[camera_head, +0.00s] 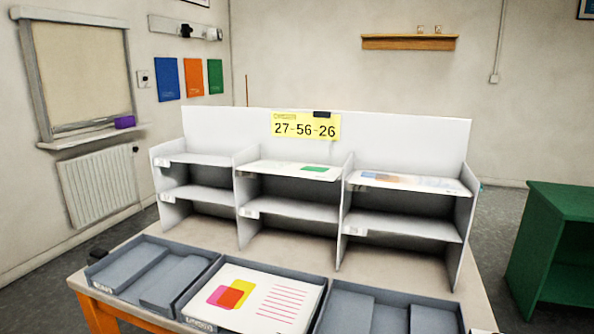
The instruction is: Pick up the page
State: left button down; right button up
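A white page (257,301) with overlapping pink, yellow and red shapes and several red lines lies in the middle grey tray at the front of the table. Another white page (292,171) with a green block lies on the top shelf of the middle compartment. A third page (407,182) with blue and orange marks lies on the top shelf of the right compartment. Neither of my grippers is in view.
A white shelf unit (375,131) stands on the table, its lower shelves empty. Grey trays stand left (104,271) and right (456,316) of the middle one, each with raised inner blocks. A green cabinet (551,200) stands at the right. A yellow number card (306,126) is on the unit's back.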

aim_at(294, 169)
jog(key=i+j, duration=0.1)
jog(key=j, duration=0.2)
jog(key=i+j, duration=0.15)
jog(key=j, duration=0.2)
jog(key=i+j+z, duration=0.1)
jog(key=j, duration=0.2)
jog(key=i+j, duration=0.1)
jog(key=j, duration=0.25)
